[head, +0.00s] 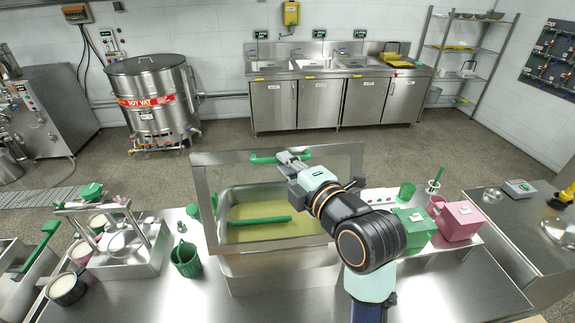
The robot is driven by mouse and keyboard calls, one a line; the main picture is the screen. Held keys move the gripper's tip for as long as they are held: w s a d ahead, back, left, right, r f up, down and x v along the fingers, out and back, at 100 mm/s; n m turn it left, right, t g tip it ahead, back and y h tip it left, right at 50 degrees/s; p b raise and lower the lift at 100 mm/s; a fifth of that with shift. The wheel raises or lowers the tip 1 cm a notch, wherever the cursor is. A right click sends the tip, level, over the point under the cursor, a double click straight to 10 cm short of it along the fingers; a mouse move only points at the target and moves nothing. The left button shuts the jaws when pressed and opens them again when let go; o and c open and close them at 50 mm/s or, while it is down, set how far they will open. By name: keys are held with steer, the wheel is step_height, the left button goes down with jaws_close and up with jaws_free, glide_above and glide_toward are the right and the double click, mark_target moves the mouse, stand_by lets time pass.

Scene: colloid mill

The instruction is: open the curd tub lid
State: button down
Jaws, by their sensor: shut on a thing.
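The curd tub (280,272) is a steel basin on the bench in the middle of the head view, with yellowish liquid inside. Its lid (200,205) is a clear panel in a steel frame, seen raised and tilted up over the tub; its exact angle is hard to tell. A green handle (263,159) runs along the lid's top edge. My gripper (287,157) is shut on this handle, at its middle. The fingertips are small and partly hidden by the gripper body. A green bar (260,221) shows through the panel. My arm covers the lid's lower right corner.
A green jug (186,260) and a steel press frame (130,252) stand left of the tub. A green box (415,228) and a pink box (459,221) stand to the right, near my arm. The front of the bench (215,300) is mostly clear.

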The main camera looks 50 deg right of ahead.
steer(key=c, duration=1.2)
jaws_free()
steer(key=v, duration=1.2)
steer(key=shift+r, duration=0.1)
